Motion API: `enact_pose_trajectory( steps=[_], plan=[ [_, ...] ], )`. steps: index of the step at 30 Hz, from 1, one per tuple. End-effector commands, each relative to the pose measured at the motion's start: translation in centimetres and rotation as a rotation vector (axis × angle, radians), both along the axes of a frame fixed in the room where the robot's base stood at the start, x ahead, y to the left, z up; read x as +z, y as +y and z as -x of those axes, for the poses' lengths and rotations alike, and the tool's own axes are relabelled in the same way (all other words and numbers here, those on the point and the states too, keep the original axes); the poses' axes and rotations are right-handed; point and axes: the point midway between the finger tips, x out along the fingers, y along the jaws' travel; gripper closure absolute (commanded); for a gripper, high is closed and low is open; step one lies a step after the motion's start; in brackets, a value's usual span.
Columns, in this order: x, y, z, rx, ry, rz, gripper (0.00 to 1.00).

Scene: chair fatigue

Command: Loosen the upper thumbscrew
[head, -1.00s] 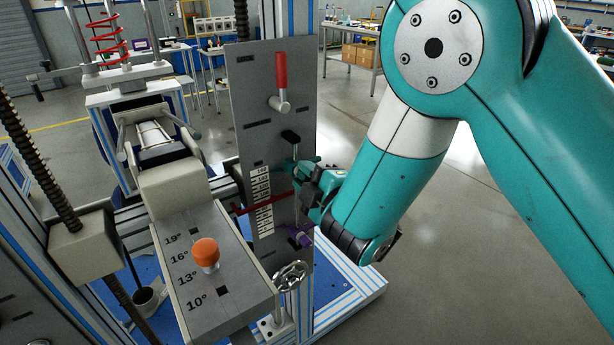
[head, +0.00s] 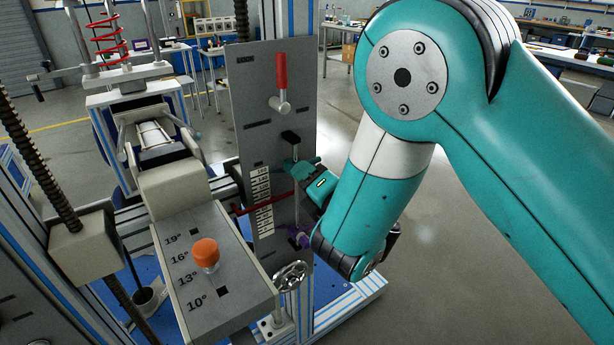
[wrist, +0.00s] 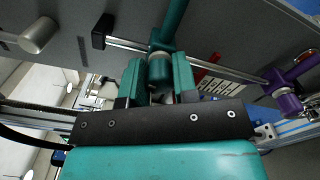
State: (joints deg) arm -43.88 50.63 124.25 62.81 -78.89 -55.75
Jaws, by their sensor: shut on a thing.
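The upper thumbscrew (wrist: 160,70) is teal and sits on a teal stop on a thin vertical rod. In the head view the teal stop (head: 298,167) shows in front of the grey panel, beside the printed scale. My gripper (wrist: 157,82) has its teal fingers on both sides of the thumbscrew head and is shut on it. In the head view my gripper (head: 308,184) reaches the stop from the right; its fingertips are partly hidden. A lower purple thumbscrew stop (wrist: 285,88) sits on the same rod; in the head view it shows lower down (head: 300,238).
The grey panel (head: 245,110) stands close behind the rod, with a red-handled lever (head: 281,80) above. A red pointer (head: 265,202) crosses the scale (head: 260,185). A handwheel (head: 290,276) and an orange knob (head: 206,252) stand lower left. The floor at right is open.

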Motion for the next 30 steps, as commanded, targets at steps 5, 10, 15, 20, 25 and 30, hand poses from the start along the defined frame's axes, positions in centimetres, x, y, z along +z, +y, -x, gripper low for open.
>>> enact_pose_trajectory(
  steps=[5,10,15,20,25,30],
  plan=[
    [-0.01,0.05,0.04,0.001,-0.04,0.058,0.97],
    [-0.01,0.05,0.04,0.001,-0.059,0.086,0.97],
    [-0.01,0.04,0.04,0.001,-0.065,0.096,0.97],
    [-0.01,0.04,0.04,0.001,-0.065,0.096,0.97],
    [0.0,0.03,0.03,0.001,-0.065,0.095,0.66],
    [-0.01,0.02,0.03,0.001,-0.065,0.095,0.47]
  ],
)
